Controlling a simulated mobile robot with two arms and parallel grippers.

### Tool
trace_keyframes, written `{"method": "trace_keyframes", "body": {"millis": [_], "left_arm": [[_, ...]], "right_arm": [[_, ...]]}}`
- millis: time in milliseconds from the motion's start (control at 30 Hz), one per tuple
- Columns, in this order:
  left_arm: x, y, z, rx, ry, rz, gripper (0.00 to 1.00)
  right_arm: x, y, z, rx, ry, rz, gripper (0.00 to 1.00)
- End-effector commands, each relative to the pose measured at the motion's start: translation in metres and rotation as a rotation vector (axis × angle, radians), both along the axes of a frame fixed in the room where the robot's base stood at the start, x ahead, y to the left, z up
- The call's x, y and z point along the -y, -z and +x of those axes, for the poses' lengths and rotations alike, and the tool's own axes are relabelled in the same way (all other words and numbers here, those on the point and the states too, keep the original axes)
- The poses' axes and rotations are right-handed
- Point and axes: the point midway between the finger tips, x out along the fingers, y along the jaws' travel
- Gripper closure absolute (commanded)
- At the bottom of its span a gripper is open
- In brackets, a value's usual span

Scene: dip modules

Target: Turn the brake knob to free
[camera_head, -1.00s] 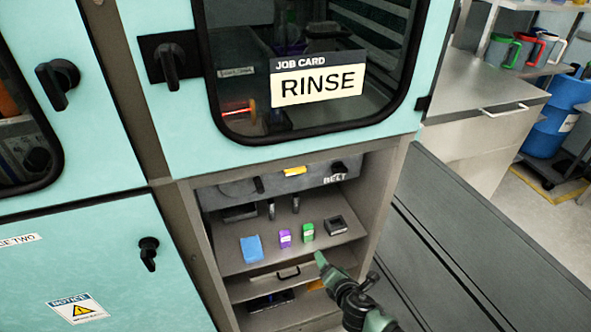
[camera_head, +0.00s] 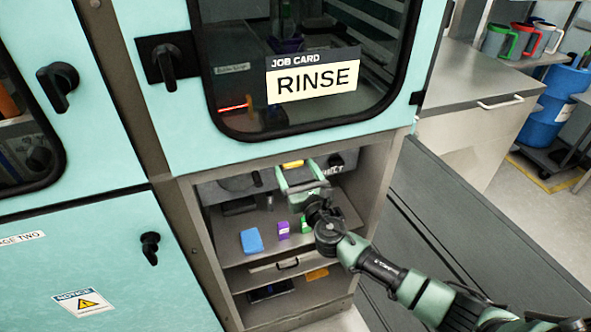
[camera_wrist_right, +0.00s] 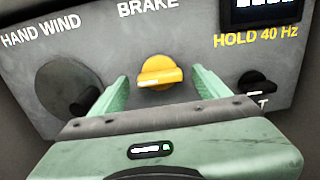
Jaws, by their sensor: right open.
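The yellow brake knob (camera_wrist_right: 160,72) sits under the BRAKE label on the grey panel (camera_wrist_right: 195,40) in the right wrist view. Its grip bar lies roughly level. In the head view only the top of the knob (camera_head: 292,164) shows above my gripper. My right gripper (camera_head: 297,180) reaches into the open bay in front of the panel. Its green fingers (camera_wrist_right: 160,88) are open, one on each side of the knob, and seem apart from it. My left gripper is not in view.
A black HAND WIND knob (camera_wrist_right: 68,88) is left of the brake knob, and a small black knob (camera_wrist_right: 257,83) is right. A display (camera_wrist_right: 262,8) is above. On the shelf below are a blue block (camera_head: 251,241), a purple block (camera_head: 283,229) and a green block (camera_head: 304,224).

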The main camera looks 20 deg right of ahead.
Motion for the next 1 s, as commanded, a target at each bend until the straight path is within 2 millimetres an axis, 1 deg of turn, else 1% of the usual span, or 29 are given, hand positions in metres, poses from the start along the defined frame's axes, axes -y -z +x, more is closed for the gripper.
{"method": "trace_keyframes", "body": {"millis": [100,267,300,367,400,467,500,533,767,1000], "left_arm": [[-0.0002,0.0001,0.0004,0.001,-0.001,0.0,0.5],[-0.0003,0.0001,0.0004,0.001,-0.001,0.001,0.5],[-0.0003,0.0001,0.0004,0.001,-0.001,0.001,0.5],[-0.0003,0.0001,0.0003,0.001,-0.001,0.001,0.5],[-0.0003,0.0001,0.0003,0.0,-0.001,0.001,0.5],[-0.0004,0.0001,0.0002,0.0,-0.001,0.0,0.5],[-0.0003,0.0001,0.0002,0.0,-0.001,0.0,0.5],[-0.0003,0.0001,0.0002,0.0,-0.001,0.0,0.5],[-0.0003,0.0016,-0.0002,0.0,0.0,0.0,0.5],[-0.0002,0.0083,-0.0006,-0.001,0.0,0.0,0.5]], "right_arm": [[-0.0006,-0.0002,0.0035,0.0,-0.001,0.0,0.24],[-0.0006,0.0,0.0034,0.0,-0.001,0.001,0.24],[-0.0006,0.0,0.0034,0.0,-0.001,0.001,0.27],[-0.0005,0.0,0.0033,0.0,-0.001,0.001,0.43],[-0.0005,0.0001,0.0032,0.0,-0.001,0.001,0.54],[-0.0005,0.0001,0.0032,0.0,-0.001,0.001,0.71],[-0.0004,0.0001,0.0032,0.0,-0.001,0.001,0.82],[-0.0005,0.0001,0.0032,0.0,-0.001,0.001,0.86],[-0.0006,0.0009,0.003,-0.002,-0.001,0.021,0.86],[-0.0005,0.0026,0.0028,-0.005,0.0,0.129,0.86]]}}
